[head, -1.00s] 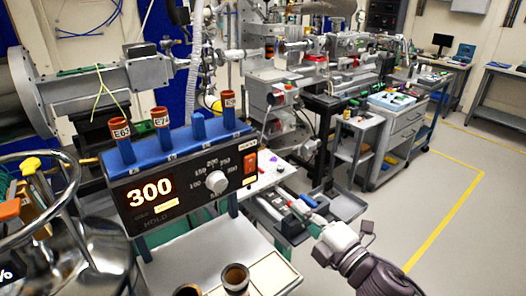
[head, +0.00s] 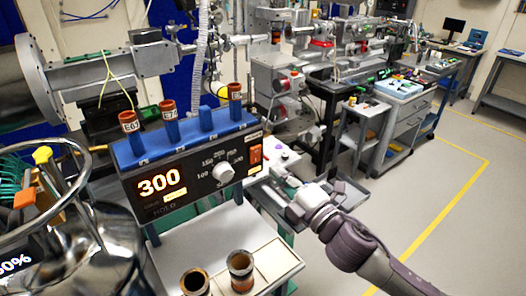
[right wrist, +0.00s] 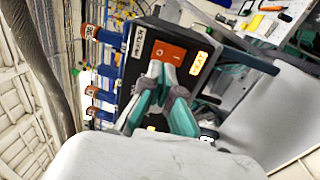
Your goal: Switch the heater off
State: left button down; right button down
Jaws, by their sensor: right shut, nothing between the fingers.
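The heater (head: 190,165) is a blue-topped block with a dark front panel. Its lit display (head: 159,182) reads 300, with a grey knob (head: 223,172) to the right. The orange-red switch (head: 255,155) is at the panel's right end. It also shows in the right wrist view (right wrist: 168,52). My right gripper (head: 268,177) is in front of the panel's right end, just below the switch. In the right wrist view its shut, empty fingertips (right wrist: 160,72) overlap the switch's edge; contact cannot be told. My left gripper is out of view.
Several labelled brown tubes (head: 168,109) stand in the heater's top. Two open brown cups (head: 240,270) stand on the pale surface in front. A shiny metal vessel (head: 110,245) is at the lower left. Clear floor lies to the right.

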aim_at(258, 151)
jog(key=p+x, duration=0.1)
jog(key=x, duration=0.5)
jog(key=shift+w+a+p, duration=0.1)
jog(key=shift+w+p, duration=0.05)
jog(key=shift+p, duration=0.2)
jog(key=shift+w+r, duration=0.1)
jog(key=shift+w, duration=0.05)
